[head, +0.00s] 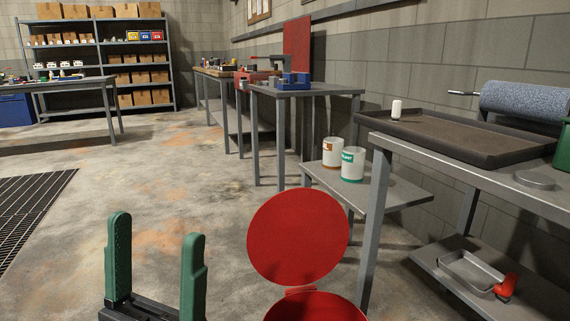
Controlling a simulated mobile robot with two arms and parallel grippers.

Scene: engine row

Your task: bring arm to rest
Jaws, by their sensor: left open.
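My left gripper (155,262) shows at the bottom left of the head view. Its two green fingers point up and stand wide apart, with only bare floor seen between them. It is open and empty, and it touches nothing that I can see. The rest of the left arm is cut off by the lower picture edge. My right gripper is out of the picture.
A red bin with a raised round lid (298,237) stands right of my gripper. A grey bench with a dark tray (470,138) is at the right. A low shelf with two paint cans (352,165) is behind the bin. Concrete floor (130,180) is clear ahead.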

